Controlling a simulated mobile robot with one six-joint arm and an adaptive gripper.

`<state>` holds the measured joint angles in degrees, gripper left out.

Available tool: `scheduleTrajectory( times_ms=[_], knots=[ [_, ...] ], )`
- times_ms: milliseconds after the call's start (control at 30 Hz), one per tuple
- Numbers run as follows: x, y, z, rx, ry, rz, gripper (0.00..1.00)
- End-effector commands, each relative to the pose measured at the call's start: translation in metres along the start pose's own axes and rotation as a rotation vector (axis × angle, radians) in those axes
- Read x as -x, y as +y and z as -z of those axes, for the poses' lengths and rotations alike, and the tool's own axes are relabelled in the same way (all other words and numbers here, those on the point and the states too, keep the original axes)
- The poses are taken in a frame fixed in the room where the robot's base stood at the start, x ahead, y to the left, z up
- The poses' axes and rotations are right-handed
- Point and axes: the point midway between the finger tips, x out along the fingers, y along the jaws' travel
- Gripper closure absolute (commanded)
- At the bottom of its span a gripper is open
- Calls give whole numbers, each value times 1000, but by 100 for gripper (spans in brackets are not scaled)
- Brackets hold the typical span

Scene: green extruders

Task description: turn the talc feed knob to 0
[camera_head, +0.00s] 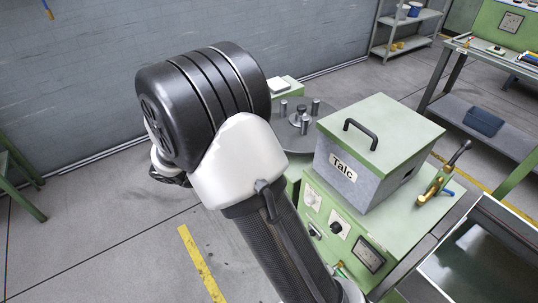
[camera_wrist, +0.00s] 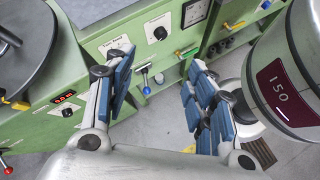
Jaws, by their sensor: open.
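In the wrist view a black knob (camera_wrist: 160,33) sits on a white plate on the green panel, beyond my fingertips. I take it for the talc feed knob, but its label and setting are too small to read. In the head view a similar black knob (camera_head: 335,228) shows on the front of the green machine, below the grey box marked Talc (camera_head: 342,168). My gripper (camera_wrist: 160,60) is open and empty, with blue-padded fingers spread left and right and the knob apart from both. In the head view my arm hides the gripper.
A second white plate (camera_wrist: 113,44) is partly behind my left finger. A blue-tipped lever (camera_wrist: 147,90) is below the knob, and a dial gauge (camera_wrist: 195,13) is to its right. A pale rounded body marked 150 (camera_wrist: 285,92) stands close to my right finger.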

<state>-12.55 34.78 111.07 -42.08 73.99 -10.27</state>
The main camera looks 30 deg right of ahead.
Motion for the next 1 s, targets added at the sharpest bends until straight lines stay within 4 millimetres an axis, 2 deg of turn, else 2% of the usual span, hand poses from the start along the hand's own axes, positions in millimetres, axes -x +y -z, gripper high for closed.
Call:
scheduleTrajectory(
  times_ms=[33,233,500,600,733,867,1000],
  knots=[
    [-9,2,15,70,-64,-31,50],
    [-47,10,71,314,-284,-175,50],
    [-108,-8,140,617,-543,-377,50],
    [-127,-17,156,696,-609,-435,50],
    [-142,-26,168,760,-661,-485,50],
    [-151,-29,172,786,-682,-505,50],
    [-162,-20,167,788,-685,-504,50]
  ],
)
